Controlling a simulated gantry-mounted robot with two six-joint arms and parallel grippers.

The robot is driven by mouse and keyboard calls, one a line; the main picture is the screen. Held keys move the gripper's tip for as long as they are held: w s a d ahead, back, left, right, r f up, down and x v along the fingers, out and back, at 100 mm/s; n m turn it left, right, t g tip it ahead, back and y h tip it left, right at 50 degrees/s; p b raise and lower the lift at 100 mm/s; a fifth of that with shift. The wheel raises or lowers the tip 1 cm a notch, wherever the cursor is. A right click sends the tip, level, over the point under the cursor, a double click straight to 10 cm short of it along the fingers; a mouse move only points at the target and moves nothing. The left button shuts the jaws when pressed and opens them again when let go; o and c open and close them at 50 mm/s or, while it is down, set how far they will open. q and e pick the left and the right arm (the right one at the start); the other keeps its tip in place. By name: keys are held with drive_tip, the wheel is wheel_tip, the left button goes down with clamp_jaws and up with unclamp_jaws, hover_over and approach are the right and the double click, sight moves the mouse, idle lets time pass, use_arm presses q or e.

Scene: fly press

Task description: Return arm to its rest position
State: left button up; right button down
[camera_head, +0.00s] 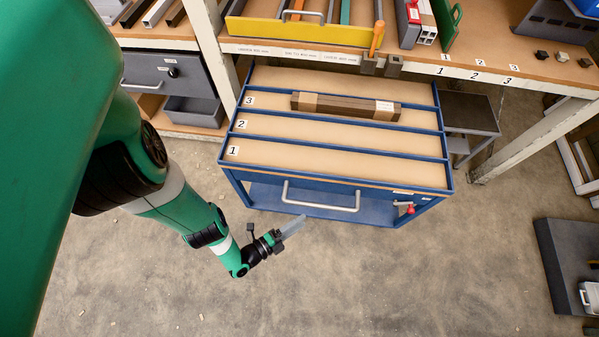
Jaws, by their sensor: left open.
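My left arm comes in from the left, green with black joints. Its gripper (291,228) hangs over the bare floor in front of the blue cart (322,211), apart from it, near the left side of the cart's front. The gripper is open, with nothing seen between its fingers. My right gripper is not in view.
The cart has numbered lanes; a brown bar bundle (345,106) lies in lane 3. A silver handle (320,198) and red-knobbed latch (409,209) are on its front. A workbench (420,66) stands behind. A dark grey platform (568,262) is at right. The front floor is clear.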

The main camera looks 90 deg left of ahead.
use_arm(q)
drive_tip(key=shift+s+d, duration=0.15)
drive_tip(key=shift+s, duration=0.2)
idle(0.4)
